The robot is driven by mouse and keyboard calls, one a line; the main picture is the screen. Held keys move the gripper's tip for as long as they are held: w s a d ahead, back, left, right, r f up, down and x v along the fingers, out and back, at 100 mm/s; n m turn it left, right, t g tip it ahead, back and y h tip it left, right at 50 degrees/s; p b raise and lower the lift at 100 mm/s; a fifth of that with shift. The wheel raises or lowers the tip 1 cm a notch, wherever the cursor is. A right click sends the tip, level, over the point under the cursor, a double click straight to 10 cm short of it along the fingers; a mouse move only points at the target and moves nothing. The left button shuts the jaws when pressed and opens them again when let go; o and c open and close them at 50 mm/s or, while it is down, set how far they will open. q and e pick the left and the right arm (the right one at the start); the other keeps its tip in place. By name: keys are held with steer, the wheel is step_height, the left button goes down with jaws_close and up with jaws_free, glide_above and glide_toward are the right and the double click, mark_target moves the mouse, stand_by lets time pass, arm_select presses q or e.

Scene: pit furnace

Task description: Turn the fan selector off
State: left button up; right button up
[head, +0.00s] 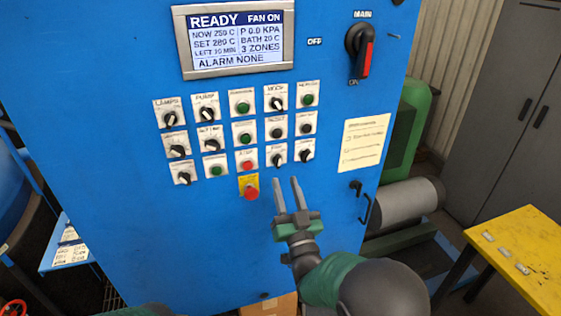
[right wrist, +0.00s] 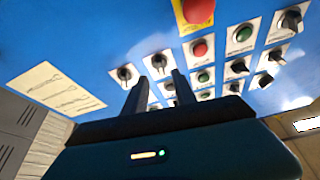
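The blue control panel (head: 130,60) fills the middle of the head view. Its display (head: 237,38) reads READY and FAN ON. The fan selector (head: 276,159) is a black knob on a small white plate in the bottom row, right of the red stop button (head: 247,166); its small label is hard to read. In the right wrist view the fan selector (right wrist: 160,62) shows just beyond the fingers. My right gripper (head: 286,182) is open and empty, its fingertips just below the fan selector, apparently not touching it. Its two fingers also show in the right wrist view (right wrist: 160,78). My left gripper is out of view.
Another black selector (head: 305,155) sits close to the right. A red emergency button on a yellow plate (head: 250,188) is left of my right fingers. A hook (head: 361,200) sticks out at lower right. A yellow table (head: 520,250) stands further right.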

mark_target(279, 164)
steer(key=p+x, duration=0.1)
steer(key=x, duration=0.4)
steer(key=shift+a+r, duration=0.1)
steer(key=shift+a, duration=0.15)
steer(key=shift+w+r, duration=0.15)
steer(key=shift+r, duration=0.05)
steer(key=shift+w+d+f, duration=0.1)
steer(key=shift+w+d, duration=0.05)
steer(key=shift+d, duration=0.1)
steer(key=shift+w, duration=0.1)
steer(key=c, duration=0.4)
steer(key=shift+a, duration=0.2)
jaws_close()
